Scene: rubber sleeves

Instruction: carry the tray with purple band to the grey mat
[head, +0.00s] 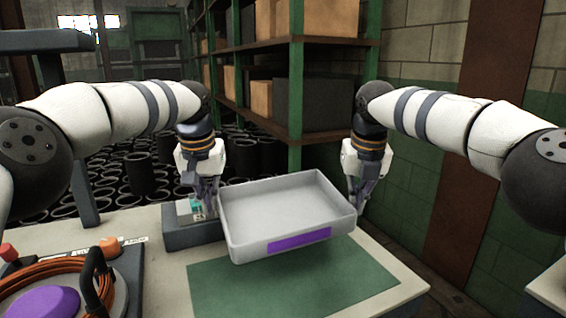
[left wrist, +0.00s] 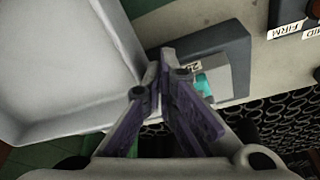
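The tray with purple band (head: 300,240) is a pale, empty, shallow tray. It is held up over the table, tilted, its right side higher in the head view. My left gripper (head: 208,212) is at its left wall, and in the left wrist view the fingers (left wrist: 160,75) close at the rim of the tray (left wrist: 60,70). My right gripper (head: 359,205) is at the right wall and looks shut on it; its fingertips are partly hidden. I cannot make out a grey mat in either view.
A green mat (head: 225,290) lies on the table below the tray. A dark grey block (head: 190,238) stands behind left. An orange cable coil (head: 50,270) and purple disc (head: 42,302) are at front left. Another pale surface (head: 548,290) shows at far right. Shelves stand behind.

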